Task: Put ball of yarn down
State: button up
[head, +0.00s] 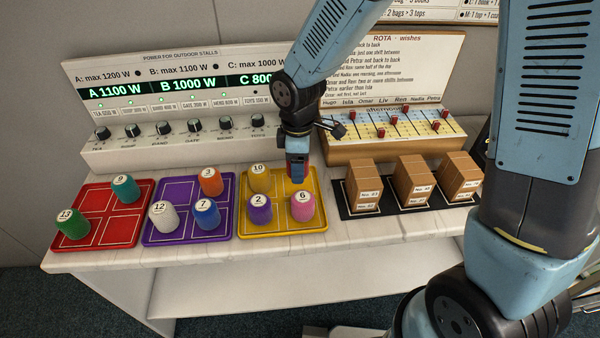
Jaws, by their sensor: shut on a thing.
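My gripper (297,158) points down over the back right square of the yellow tray (278,232). On the same tray stand a tan yarn numbered 10 (259,180), a purple one numbered 2 (261,210) and a pink one numbered 6 (303,207), which is just in front of my gripper.
A purple tray (187,238) holds orange, white and blue yarns. A red tray (100,238) holds two green ones. Brown boxes (364,183) stand on a black mat to the right. A panel with knobs (160,132) and a rota board (390,80) stand behind.

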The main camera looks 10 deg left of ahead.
jog(key=shift+w+f, duration=0.65)
jog(key=shift+f, duration=0.2)
jog(key=shift+a+f, duration=0.1)
jog(key=shift+f, duration=1.35)
jog(key=shift+f, duration=0.1)
jog(key=o, duration=0.8)
jog(key=shift+o, duration=0.2)
notch_tip(320, 180, up, 12)
jog(key=shift+r, duration=0.1)
